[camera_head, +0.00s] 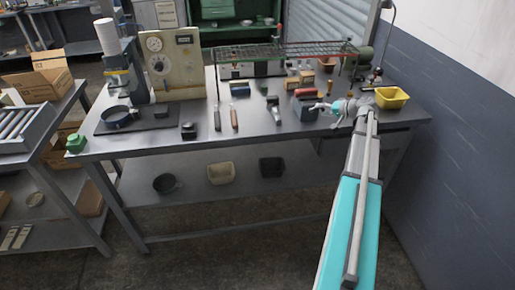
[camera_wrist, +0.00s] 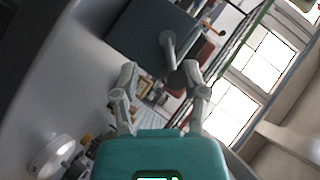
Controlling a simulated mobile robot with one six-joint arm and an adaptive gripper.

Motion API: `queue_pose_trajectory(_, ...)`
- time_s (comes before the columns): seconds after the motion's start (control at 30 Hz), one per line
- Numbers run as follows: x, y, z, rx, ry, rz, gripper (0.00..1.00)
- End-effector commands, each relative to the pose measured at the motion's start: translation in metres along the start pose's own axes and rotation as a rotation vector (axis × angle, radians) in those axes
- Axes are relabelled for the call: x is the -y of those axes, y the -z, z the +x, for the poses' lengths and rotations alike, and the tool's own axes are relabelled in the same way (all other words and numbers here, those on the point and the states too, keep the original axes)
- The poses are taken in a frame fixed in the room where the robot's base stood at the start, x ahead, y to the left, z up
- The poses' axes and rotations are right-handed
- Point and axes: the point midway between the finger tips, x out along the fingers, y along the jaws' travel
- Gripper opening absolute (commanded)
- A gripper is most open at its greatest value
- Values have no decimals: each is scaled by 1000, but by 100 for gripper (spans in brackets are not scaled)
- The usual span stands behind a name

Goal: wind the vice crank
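The vice is a dark grey block with a reddish part (camera_head: 305,93), standing on the workbench right of centre. In the wrist view its flat dark grey face (camera_wrist: 140,35) fills the upper middle. A pale grey crank (camera_wrist: 168,48) with a rounded end sticks out from that face. My gripper (camera_wrist: 161,72) is open, with one finger on each side and a wide gap between them. The crank's lower end shows near that gap, and no finger visibly touches it. In the head view my gripper (camera_head: 322,107) is beside the vice's right side; the crank is hard to make out there.
The workbench (camera_head: 270,140) carries a yellow bin (camera_head: 391,98) right of my gripper. A wire rack (camera_head: 285,50) spans the bench behind the vice. Hand tools (camera_head: 234,117) lie to its left, near a control panel (camera_head: 172,62). A wall (camera_head: 450,110) closes the right side.

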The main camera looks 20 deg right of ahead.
Motion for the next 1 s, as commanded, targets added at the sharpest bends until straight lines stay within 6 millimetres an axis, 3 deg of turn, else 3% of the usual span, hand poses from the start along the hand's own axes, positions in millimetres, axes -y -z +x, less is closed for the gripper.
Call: queue_pose_trajectory(1.0,-24,-8,8,0,367,369,55)
